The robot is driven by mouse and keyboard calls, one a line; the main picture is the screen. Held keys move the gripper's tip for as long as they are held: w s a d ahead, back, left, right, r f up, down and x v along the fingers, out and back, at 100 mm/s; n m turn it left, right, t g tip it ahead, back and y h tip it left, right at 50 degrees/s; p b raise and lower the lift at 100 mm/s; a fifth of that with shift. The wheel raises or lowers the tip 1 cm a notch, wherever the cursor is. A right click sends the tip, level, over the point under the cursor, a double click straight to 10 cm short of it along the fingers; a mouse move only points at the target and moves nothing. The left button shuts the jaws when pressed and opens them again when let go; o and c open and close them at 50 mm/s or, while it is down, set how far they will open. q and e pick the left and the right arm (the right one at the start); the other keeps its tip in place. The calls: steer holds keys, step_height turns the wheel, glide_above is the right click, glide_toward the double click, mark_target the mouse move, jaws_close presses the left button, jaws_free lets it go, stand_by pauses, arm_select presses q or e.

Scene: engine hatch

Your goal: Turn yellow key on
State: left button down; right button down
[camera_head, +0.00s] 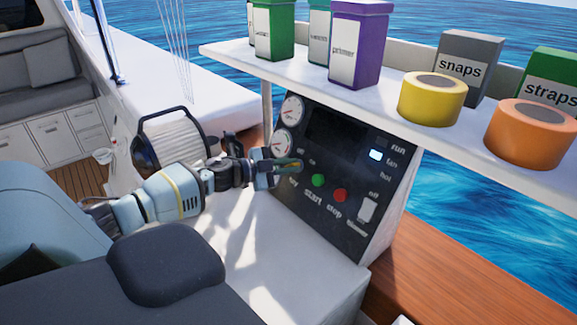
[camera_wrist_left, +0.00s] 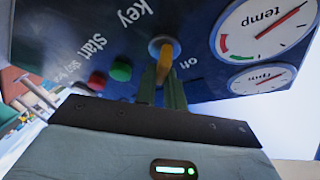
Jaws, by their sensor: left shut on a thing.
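The fingers hide part of the key, and in the head view the key is mostly covered. My right gripper is not in view.
A green start button (camera_head: 318,180) and red stop button (camera_head: 340,195) lie close right of the gripper. Two gauges (camera_head: 287,125) are above it. A blower switch (camera_head: 367,208) is lower right. A white shelf (camera_head: 400,115) with boxes and tape rolls overhangs the panel.

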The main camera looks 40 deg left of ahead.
arm_select(q)
steer(key=shift+m+g+h, duration=0.4)
steer(key=shift+m+g, duration=0.2)
steer(key=shift+m, duration=0.7)
steer(key=c, duration=1.5)
jaws_free()
steer(key=shift+s, duration=0.1)
steer(key=shift+p+v, duration=0.45)
steer(key=shift+v, duration=3.35)
